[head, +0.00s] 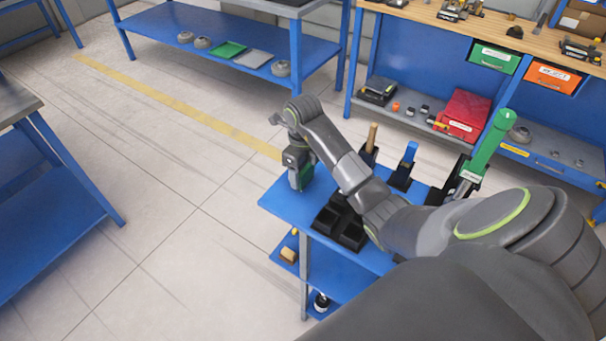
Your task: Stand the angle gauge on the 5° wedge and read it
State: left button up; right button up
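My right arm comes in from the lower right and reaches over the blue cart (284,207). My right gripper (295,170) points down at the cart's far left corner. I cannot make out for sure which item is the angle gauge or the 5° wedge. My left gripper is not in view.
On the cart are a black divided tray (343,223), black holders with a wooden handle (372,137) and a blue handle (410,152), and a large green-handled tool (490,143). A workbench (520,40) stands behind, with a red case (463,113) on its shelf. The floor at left is clear.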

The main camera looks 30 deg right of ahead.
jog(key=c, duration=0.5)
jog(key=shift+c, duration=0.2)
jog(key=shift+r+p, duration=0.3)
jog(key=shift+r, duration=0.2)
notch_tip(320, 180, up, 9)
jog(key=p, duration=0.8)
